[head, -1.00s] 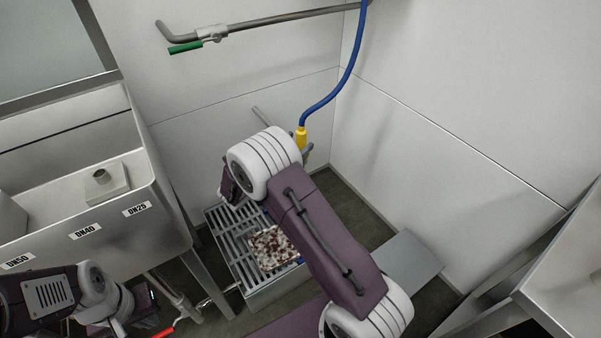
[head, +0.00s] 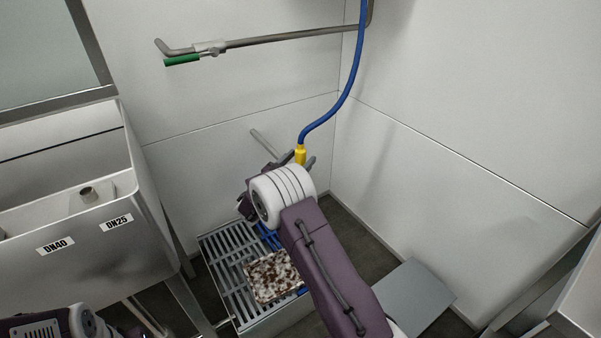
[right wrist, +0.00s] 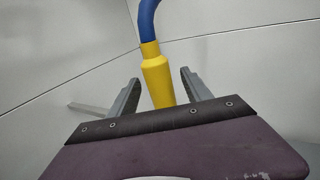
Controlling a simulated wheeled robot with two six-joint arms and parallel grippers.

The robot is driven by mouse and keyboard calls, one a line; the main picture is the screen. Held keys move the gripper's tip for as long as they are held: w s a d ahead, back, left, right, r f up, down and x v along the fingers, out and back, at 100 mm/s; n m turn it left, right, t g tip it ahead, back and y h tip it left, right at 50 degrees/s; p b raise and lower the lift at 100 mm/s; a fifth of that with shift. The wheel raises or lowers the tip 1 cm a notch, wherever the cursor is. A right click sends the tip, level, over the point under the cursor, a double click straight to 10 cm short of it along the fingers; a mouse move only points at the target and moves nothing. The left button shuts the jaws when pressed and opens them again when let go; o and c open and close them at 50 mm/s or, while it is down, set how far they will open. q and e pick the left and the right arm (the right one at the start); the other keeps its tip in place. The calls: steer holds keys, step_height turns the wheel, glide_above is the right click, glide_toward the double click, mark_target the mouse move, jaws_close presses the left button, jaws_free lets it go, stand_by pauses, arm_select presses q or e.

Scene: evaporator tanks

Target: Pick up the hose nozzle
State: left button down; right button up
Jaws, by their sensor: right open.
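The hose nozzle (head: 300,153) is yellow and hangs upright at the end of a blue hose (head: 345,92) near the wall corner. My right gripper (head: 297,161) is at the nozzle, its lower end hidden by my wrist in the head view. In the right wrist view, the nozzle (right wrist: 157,76) appears between the two grey fingers of the right gripper (right wrist: 158,88). The fingers are apart, with a visible gap on each side of the nozzle. My left arm shows only at the bottom left edge of the head view; its gripper is out of frame.
A metal bar with a green handle (head: 182,60) runs along the back wall. A steel tank (head: 85,225) labelled DN40 and DN25 stands at left. A floor grate (head: 214,262) carries a brown-and-white speckled block (head: 272,277). A grey panel (head: 415,290) is at right.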

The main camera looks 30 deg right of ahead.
mark_target(300, 143)
steer(key=shift+w+d, duration=0.15)
steer(key=shift+d, duration=0.1)
jaws_close()
steer(key=shift+r, duration=0.1)
step_height(300, 143, up, 10)
steer(key=p, duration=0.4)
